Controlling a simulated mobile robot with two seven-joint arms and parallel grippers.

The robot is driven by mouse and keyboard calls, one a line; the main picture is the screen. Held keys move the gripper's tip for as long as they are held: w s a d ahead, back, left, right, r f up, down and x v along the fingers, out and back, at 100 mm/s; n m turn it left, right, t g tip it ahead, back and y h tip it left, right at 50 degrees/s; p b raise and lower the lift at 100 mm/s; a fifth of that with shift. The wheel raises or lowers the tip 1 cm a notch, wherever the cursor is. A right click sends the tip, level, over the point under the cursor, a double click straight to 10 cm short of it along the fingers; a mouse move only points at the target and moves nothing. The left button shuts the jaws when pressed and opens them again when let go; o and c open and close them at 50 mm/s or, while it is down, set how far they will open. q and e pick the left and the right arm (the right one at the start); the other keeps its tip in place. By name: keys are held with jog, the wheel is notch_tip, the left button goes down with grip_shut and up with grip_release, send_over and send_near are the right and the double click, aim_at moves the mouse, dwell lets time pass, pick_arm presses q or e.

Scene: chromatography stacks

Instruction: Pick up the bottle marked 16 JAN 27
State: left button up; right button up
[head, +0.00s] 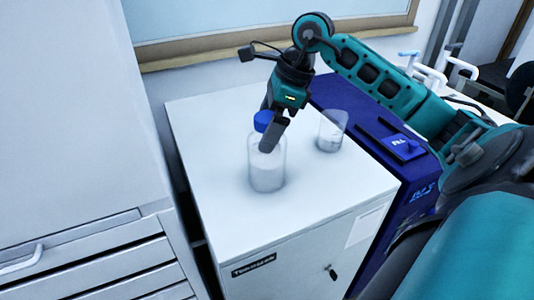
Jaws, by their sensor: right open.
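A clear bottle (267,172) with a blue cap and pale contents stands upright on the white cabinet top (222,132). No date marking on it can be read from here. My right gripper (269,128) is open and points down at the bottle's cap and shoulder, overlapping its upper part in the head view. One dark finger shows in front of the bottle's shoulder, and I cannot tell whether it touches. My left gripper is not in view.
A glass beaker (331,132) stands on the same top, right of the bottle. A blue unit (408,178) adjoins the cabinet on the right. A grey drawer cabinet (75,120) stands at the left. The front of the top is clear.

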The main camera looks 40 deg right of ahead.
jog(key=shift+x, duration=1.15)
jog(key=shift+r, duration=0.1)
jog(key=c, duration=1.8)
